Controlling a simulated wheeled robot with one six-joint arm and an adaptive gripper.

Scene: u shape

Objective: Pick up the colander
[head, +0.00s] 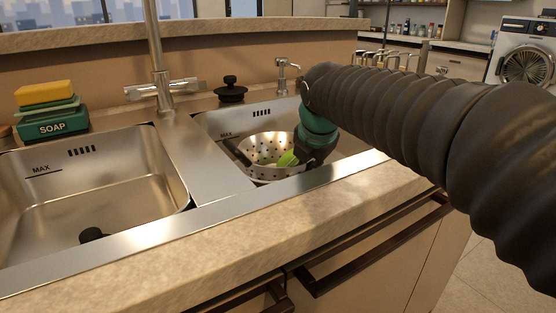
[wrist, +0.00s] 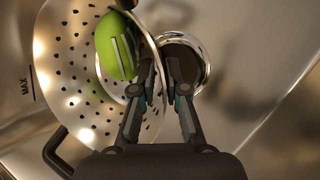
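The colander (head: 262,147), a steel bowl with round holes and dark handles, is in the right sink basin. In the wrist view the colander (wrist: 72,82) fills the left side, with its rim running between my fingers. My gripper (head: 308,160) reaches down at the colander's right side. In the wrist view my gripper (wrist: 163,75) has its fingertips close together, one inside the rim and one outside, shut on the colander's wall. A green slotted item (wrist: 115,46) lies inside the colander. I cannot tell whether the colander touches the basin floor.
The right basin's steel walls (head: 222,124) surround the colander. A round drain (wrist: 188,60) shows beyond the rim. The left basin (head: 90,195) has a dark plug. A faucet (head: 160,85), soap box with sponges (head: 50,125) and black-knobbed stopper (head: 230,92) stand behind.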

